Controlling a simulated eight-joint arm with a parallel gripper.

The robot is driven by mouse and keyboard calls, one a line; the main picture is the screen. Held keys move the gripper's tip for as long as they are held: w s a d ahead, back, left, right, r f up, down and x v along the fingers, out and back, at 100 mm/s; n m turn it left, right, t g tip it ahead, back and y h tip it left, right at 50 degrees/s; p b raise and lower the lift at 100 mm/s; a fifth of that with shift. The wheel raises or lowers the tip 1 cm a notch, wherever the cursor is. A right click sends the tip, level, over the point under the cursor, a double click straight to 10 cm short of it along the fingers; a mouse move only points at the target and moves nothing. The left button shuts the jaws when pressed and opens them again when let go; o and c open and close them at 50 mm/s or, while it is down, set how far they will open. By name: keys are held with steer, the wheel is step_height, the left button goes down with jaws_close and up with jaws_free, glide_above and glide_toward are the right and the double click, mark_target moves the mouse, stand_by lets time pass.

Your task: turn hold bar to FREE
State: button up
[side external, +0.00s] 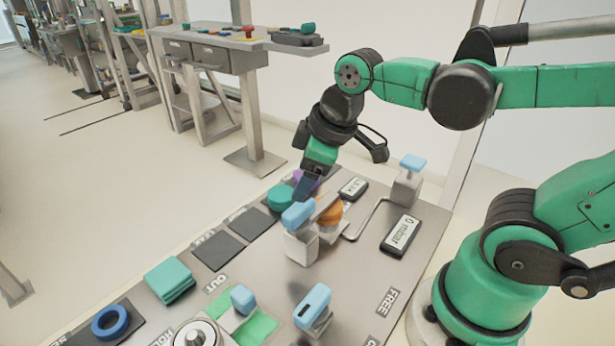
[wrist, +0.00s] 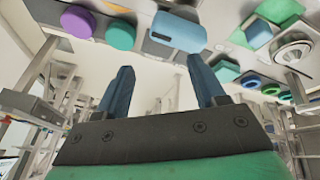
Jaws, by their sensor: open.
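A FREE label (side external: 388,301) is printed on the grey panel. A light-blue bar with a dark slot (side external: 313,304) lies left of it and is the nearest bar to that label; I cannot tell for sure that it is the hold bar. My gripper (side external: 306,188) is over the panel's far part, by a purple disc (side external: 304,177) and a light-blue-topped white block (side external: 298,247). In the wrist view my gripper (wrist: 163,82) has its dark-blue fingers apart with nothing between them. A light-blue block (wrist: 180,32) shows beyond the fingers.
A green disc (side external: 281,197) and orange knob (side external: 329,213) stand near the gripper. A bent metal rod, a light-blue-topped post (side external: 408,180) and a 0 mbar display (side external: 401,235) are to the right. Green pads (side external: 170,280) and a blue ring (side external: 110,321) lie at the near left.

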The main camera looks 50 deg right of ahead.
mark_target(297, 206)
steer(key=n+g, duration=0.1)
steer(key=n, duration=0.3)
steer(key=a+n+g, duration=0.1)
steer(key=n, duration=0.1)
steer(key=shift+w+r+g, duration=0.15)
steer(key=shift+r+g, duration=0.1)
steer(key=shift+g, duration=0.05)
steer(key=n, duration=0.2)
steer(key=n+g, duration=0.2)
steer(key=n, duration=0.1)
steer(key=shift+a+r+n, duration=0.15)
steer(key=shift+a+n, duration=0.15)
steer(key=shift+a, duration=0.05)
steer(key=shift+f, duration=2.8)
jaws_close()
